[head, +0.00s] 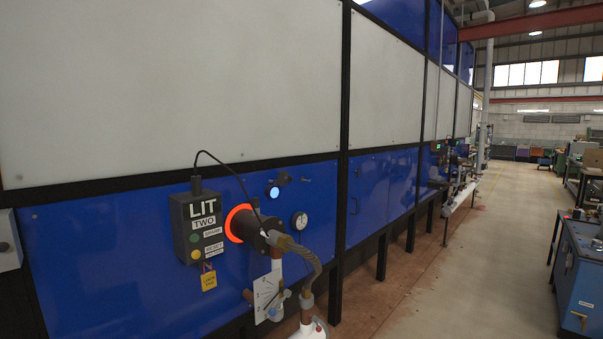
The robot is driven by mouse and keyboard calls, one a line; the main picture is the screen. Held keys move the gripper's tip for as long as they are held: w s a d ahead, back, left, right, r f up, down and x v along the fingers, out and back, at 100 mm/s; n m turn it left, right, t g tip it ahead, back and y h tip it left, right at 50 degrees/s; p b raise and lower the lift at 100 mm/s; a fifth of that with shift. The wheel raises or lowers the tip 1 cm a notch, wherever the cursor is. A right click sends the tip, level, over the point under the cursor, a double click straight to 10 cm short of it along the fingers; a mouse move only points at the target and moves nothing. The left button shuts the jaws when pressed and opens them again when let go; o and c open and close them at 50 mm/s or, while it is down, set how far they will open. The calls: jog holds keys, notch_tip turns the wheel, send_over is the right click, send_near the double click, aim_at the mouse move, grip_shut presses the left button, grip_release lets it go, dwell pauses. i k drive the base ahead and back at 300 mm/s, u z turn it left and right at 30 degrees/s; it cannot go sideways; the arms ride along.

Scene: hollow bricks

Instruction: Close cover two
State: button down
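A grey box (201,226) marked "LIT" and "TWO" is fixed to the blue lower panel (110,255), left of centre. Right of it a dark burner body (247,226) with a glowing orange ring sticks out of the panel. Above the burner is a small round port (273,192) glowing pale blue, not covered. A small dark piece (283,179) sits at its upper right; it looks like a cover swung aside, but it is too small to be sure. My gripper is not in view.
A round gauge (299,221), a braided hose (308,262), a lever with a marked plate (267,294) and a white pipe (311,329) stand out near the burner. A yellow padlock tag (209,280) hangs below the box. The aisle floor (455,270) is clear; a blue cabinet (580,285) stands at right.

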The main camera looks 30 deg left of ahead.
aim_at(284, 178)
jog(key=u, duration=0.15)
jog(key=i, duration=1.65)
jog(key=u, duration=0.65)
jog(key=i, duration=1.15)
jog(key=u, duration=1.75)
jog(key=i, duration=0.9)
jog(key=u, duration=0.95)
